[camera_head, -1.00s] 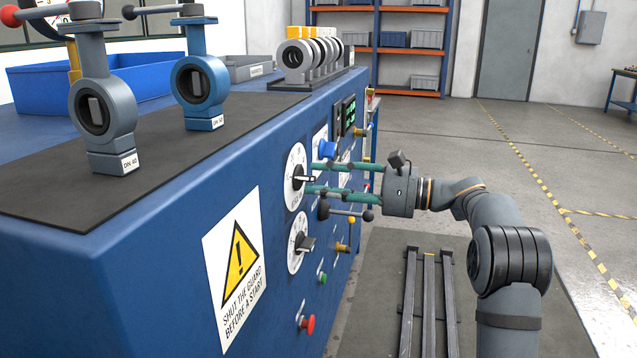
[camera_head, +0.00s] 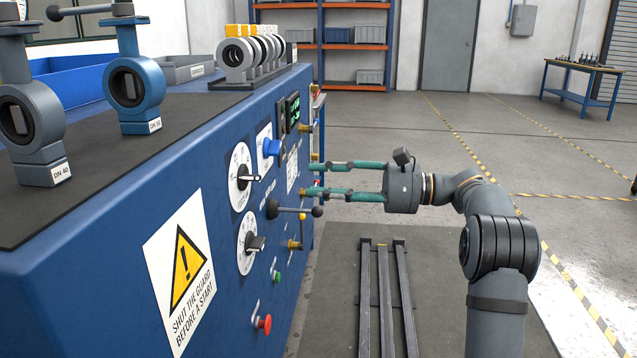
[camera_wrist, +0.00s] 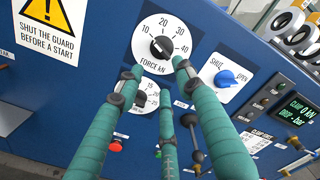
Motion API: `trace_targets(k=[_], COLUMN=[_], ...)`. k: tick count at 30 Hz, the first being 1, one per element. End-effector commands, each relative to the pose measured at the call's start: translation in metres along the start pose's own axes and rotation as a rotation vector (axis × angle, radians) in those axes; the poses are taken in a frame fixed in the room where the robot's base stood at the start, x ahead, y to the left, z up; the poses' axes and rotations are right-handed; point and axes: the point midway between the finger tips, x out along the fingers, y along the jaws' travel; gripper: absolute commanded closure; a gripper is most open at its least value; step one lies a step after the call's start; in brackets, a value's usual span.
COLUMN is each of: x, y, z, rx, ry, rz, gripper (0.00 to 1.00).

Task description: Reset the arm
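My gripper (camera_head: 307,180) has long green fingers and is open and empty. Its fingers point left toward the blue bench's front panel. In the head view the fingertips are apart from the upper white dial (camera_head: 240,177), to its right. In the wrist view three green fingers of my gripper (camera_wrist: 158,84) spread with nothing between them. The FORCE kN dial (camera_wrist: 162,44) shows just beyond the tips, its scale marked 10 to 40. The lower dial (camera_head: 247,241) is partly hidden by the fingers in the wrist view.
A blue SHUT/OPEN knob (camera_wrist: 230,78), a black-knobbed lever (camera_head: 295,210), a green button (camera_head: 277,276) and a red button (camera_head: 264,323) stick out of the panel. Valves (camera_head: 129,88) stand on the bench. Dark rails (camera_head: 384,300) lie on the floor mat. The floor at right is open.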

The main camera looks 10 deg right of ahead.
Motion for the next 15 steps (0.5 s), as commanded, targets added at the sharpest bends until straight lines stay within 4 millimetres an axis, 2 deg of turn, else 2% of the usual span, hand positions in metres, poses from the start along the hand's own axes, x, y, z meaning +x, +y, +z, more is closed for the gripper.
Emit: trace_targets(k=[5, 15], x=[0.011, 0.073], y=[0.0, 0.001], z=[0.001, 0.001], rx=[0.0, 0.0], ry=[-0.003, -0.003], rz=[0.001, 0.001], gripper=[0.64, 0.64])
